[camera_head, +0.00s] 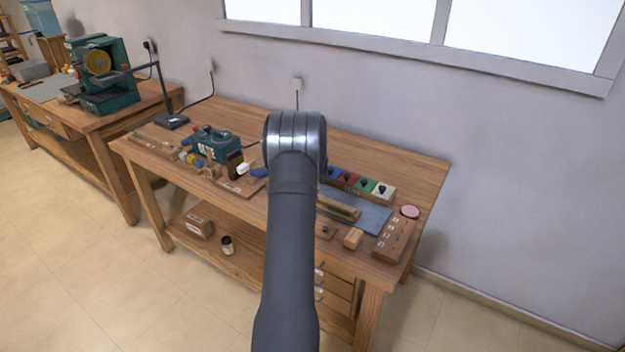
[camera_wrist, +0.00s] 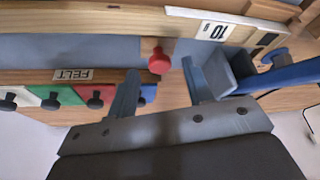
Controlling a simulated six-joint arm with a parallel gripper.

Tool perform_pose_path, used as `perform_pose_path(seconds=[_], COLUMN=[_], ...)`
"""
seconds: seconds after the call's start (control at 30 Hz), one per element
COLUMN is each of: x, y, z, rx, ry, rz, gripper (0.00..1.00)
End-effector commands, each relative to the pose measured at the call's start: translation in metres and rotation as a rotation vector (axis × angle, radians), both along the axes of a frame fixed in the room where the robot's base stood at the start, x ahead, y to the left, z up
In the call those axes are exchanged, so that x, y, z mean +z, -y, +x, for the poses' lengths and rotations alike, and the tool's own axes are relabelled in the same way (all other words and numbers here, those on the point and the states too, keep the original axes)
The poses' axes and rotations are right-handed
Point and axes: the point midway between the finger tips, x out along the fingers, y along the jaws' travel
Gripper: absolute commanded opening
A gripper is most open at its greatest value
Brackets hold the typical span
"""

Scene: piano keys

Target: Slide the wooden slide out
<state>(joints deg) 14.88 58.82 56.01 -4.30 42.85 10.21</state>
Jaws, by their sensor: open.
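In the wrist view a red knob (camera_wrist: 159,61) stands on a pale wooden piece (camera_wrist: 152,44), which I take to be the wooden slide. This piece lies beside a long wooden bar (camera_wrist: 120,20) with a "10 g" label. How the piece fits with the bar is not clear. My gripper (camera_wrist: 160,68) is open, with one finger on each side of the knob. I cannot tell whether either finger touches it. In the head view my arm hides the gripper and the knob.
A wooden rack marked FELT (camera_wrist: 75,76) with coloured, black-knobbed sections is close to the left finger. A grey-blue open container (camera_wrist: 232,68) and a blue bar (camera_wrist: 285,75) are close to the right finger. A green machine (camera_head: 211,144) stands left on the workbench (camera_head: 400,153).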

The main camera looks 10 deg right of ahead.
Motion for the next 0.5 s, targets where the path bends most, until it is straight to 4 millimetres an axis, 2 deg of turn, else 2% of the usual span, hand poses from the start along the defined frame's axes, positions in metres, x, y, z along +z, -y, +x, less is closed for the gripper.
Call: perform_pose_path(seconds=[0.13,0.43,0.5], x=[-0.0088,-0.0101,-0.0100], y=[0.0014,0.0016,0.0016], z=[0.0028,0.0035,0.0035], rx=[0.000,0.000,0.000], ry=[-0.001,-0.001,-0.001], rz=[0.000,0.000,0.000], gripper=[0.47,0.47,0.35])
